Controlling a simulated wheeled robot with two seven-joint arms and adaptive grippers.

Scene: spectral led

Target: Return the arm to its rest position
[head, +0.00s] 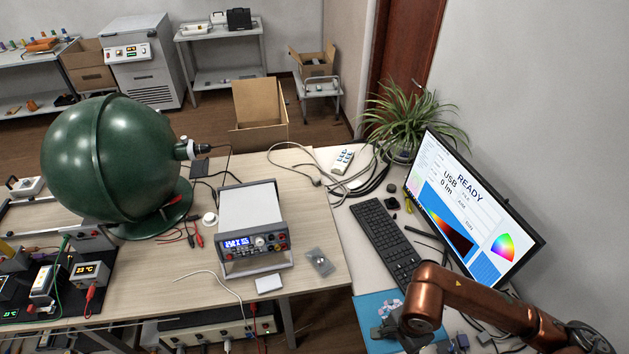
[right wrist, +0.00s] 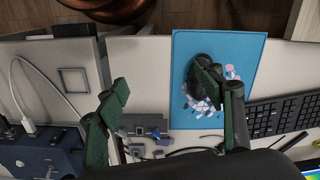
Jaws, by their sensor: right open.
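My right arm (head: 470,292), copper-coloured, comes in at the lower right of the head view, bent above the right-hand desk. My right gripper (right wrist: 168,95) shows in the right wrist view with its two green-padded fingers spread apart and nothing between them. It is above the desk, with one finger overlapping the blue mat (right wrist: 190,112) in the picture. The gap between the fingers and the desk is hard to judge. In the head view the arm hides most of this gripper. My left arm and gripper are not in view.
A keyboard (head: 385,240), a tilted monitor (head: 475,205) and a plant (head: 405,115) stand on the right-hand desk. A power supply (head: 252,228) and a green sphere (head: 75,160) stand on the wooden table.

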